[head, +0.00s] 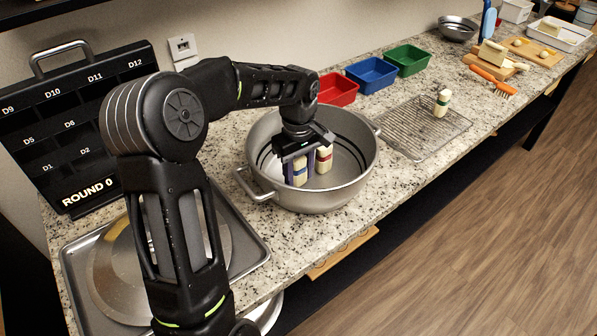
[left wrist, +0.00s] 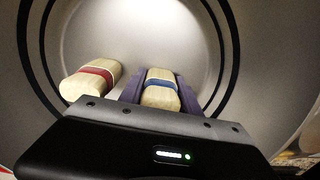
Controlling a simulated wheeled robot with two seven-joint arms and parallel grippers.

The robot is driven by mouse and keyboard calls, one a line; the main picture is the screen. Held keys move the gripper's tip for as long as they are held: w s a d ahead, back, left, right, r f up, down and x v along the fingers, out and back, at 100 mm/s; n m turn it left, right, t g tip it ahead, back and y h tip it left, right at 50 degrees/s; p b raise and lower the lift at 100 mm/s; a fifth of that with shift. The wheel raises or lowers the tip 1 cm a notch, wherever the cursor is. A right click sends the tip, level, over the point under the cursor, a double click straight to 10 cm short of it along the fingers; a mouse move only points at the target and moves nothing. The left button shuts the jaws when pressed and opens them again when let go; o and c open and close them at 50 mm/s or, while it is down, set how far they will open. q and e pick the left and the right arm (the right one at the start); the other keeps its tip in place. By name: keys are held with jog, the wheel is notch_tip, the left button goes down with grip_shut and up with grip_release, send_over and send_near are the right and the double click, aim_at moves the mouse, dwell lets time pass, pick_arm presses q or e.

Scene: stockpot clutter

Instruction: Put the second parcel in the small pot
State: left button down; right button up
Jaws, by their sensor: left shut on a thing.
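The metal pot (head: 338,190) stands on the counter, with rings marked on its inner wall. My left gripper (head: 300,171) reaches down inside it, shut on a pale parcel with a blue band (head: 300,172). In the left wrist view this parcel (left wrist: 161,89) sits between the purple fingers. A pale parcel with a red band (head: 324,159) is in the pot beside the gripper; it also shows in the left wrist view (left wrist: 90,80). A pale parcel with a green band (head: 442,103) stands upright on the wire rack. My right gripper is in neither view.
The wire rack (head: 408,139) lies right of the pot. Red (head: 337,91), blue (head: 371,75) and green (head: 407,60) bins stand behind. A tray with a lid (head: 110,275) lies at left, before the black board (head: 75,125). A brush and cutting boards are farther right.

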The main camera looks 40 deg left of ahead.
pick_arm(q)
jog(key=shift+f, duration=0.15)
jog(key=c, duration=0.9)
grip_release()
jog(key=shift+o, duration=0.2)
notch_tip(320, 180, up, 12)
jog(key=shift+r, duration=0.2)
